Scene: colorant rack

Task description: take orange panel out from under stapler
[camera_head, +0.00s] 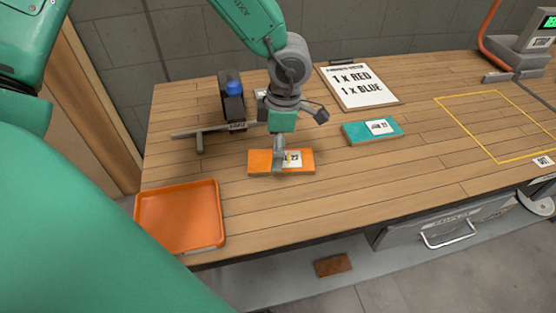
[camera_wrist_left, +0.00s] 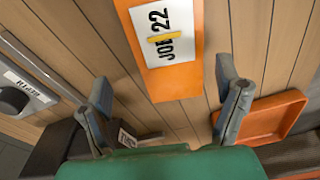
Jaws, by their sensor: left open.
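The orange panel (camera_head: 262,161) lies flat on the wooden table with a white "JOB 22" label; its label end also shows in the left wrist view (camera_wrist_left: 175,84). A small yellow strip crosses the label. No stapler is seen resting on the visible part of the panel, and I cannot make out one for sure elsewhere. My left gripper (camera_head: 299,134) is over the panel, with one finger in front of it in the head view. My right gripper is not in view.
An orange tray (camera_head: 141,222) is at the front left table corner. A dark blue-capped device (camera_head: 232,104) and a grey bar (camera_head: 185,134) stand behind left. A teal panel (camera_head: 353,136) and a clipboard (camera_head: 381,97) lie to the right. The yellow-outlined area (camera_head: 470,117) is empty.

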